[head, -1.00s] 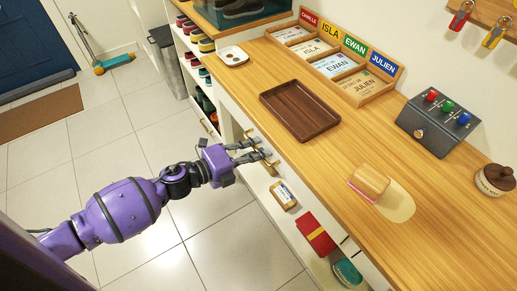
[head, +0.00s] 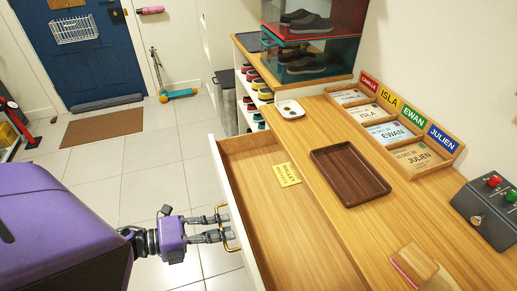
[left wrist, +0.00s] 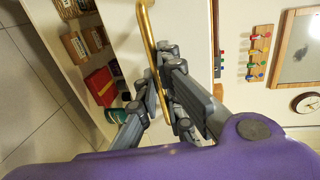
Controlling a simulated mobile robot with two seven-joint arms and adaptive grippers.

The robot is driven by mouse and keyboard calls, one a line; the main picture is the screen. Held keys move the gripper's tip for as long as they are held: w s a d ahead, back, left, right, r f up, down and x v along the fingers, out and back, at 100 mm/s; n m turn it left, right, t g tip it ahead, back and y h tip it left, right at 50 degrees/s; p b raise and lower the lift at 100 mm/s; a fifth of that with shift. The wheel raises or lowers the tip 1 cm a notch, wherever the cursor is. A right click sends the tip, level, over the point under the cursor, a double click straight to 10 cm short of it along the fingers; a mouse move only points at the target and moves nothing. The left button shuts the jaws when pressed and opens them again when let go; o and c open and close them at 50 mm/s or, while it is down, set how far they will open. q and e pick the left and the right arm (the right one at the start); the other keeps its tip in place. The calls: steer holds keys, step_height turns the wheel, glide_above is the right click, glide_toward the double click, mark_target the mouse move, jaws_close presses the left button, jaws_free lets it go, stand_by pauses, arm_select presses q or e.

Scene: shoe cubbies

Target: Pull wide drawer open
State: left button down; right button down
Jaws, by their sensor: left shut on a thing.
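The wide drawer (head: 262,207) stands pulled out from the wooden counter toward the left in the head view. Its wooden inside shows, and a yellow card (head: 286,174) with writing lies in it. My left gripper (head: 226,236) is shut on the brass handle (head: 230,214) on the drawer's white front. In the left wrist view the fingers (left wrist: 165,85) close around the brass handle (left wrist: 149,35). My right gripper is not in view.
A brown tray (head: 350,173), name-card rack (head: 410,130), white dish (head: 290,109) and button box (head: 487,207) stand on the counter. Shoe shelves (head: 254,95) are beyond the drawer.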

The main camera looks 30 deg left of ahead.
arm_select(q)
steer(key=shift+f+v, duration=0.15)
steer(key=shift+v, duration=0.65)
steer(key=shift+f+v, duration=0.15)
steer(key=shift+v, duration=0.6)
steer(key=c, duration=2.2)
jaws_free()
steer(key=v, duration=1.2)
steer(key=shift+s, duration=0.1)
